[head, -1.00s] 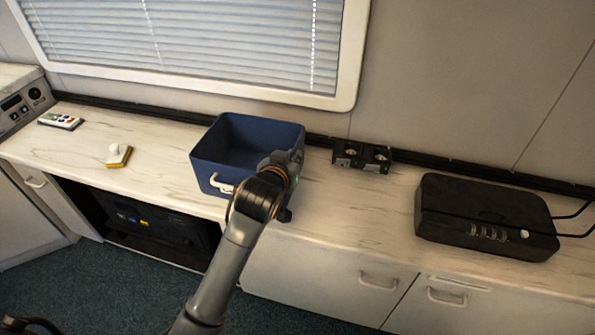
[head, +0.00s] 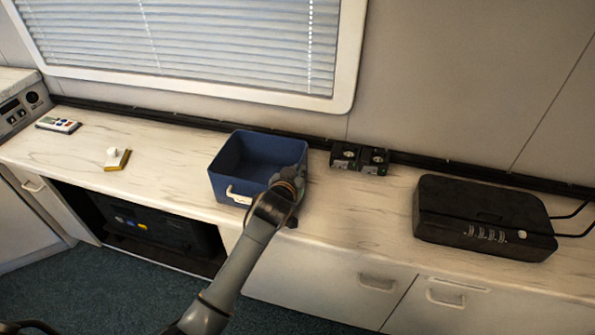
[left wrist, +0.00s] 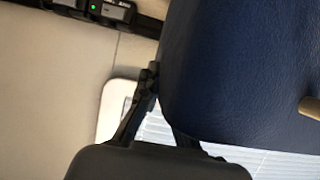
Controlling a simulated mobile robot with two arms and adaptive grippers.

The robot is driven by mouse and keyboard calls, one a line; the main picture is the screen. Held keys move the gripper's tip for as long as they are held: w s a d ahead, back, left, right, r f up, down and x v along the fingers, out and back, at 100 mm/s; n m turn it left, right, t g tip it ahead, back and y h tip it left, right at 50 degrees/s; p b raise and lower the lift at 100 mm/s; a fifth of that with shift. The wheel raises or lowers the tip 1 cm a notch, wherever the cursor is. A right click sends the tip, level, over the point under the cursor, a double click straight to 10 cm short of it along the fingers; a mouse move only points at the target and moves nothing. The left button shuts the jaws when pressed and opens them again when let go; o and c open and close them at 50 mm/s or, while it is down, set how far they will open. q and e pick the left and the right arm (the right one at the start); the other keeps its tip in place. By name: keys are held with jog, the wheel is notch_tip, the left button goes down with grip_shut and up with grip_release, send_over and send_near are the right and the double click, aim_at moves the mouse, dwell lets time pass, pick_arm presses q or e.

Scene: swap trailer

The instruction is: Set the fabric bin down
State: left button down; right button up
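The fabric bin (head: 232,191) is dark blue, open-topped and appears empty, with a pale handle on its front. It is upright at the countertop (head: 340,215), left of the middle in the head view. I cannot tell whether its base touches the surface. My left gripper (head: 288,180) is at the bin's right wall, its fingers mostly hidden there in the head view. In the left wrist view the bin's blue wall (left wrist: 240,60) fills the right side, and the gripper fingers (left wrist: 165,118) close on its edge. My right gripper is not in view.
Two small black devices (head: 359,158) stand right of the bin by the wall. A black box with cables (head: 484,217) is farther right. A yellow-and-white item (head: 117,160) and a remote (head: 58,125) lie to the left. Bare countertop lies on both sides of the bin.

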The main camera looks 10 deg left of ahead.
pick_arm(q)
jog(key=c, duration=1.9)
grip_release()
jog(key=shift+f, duration=0.15)
jog(key=o, duration=0.4)
jog(key=shift+s+r, duration=0.2)
jog(key=shift+r, duration=0.05)
jog(key=v, duration=1.1)
jog(key=shift+s+r, duration=0.2)
jog(key=shift+s, duration=0.1)
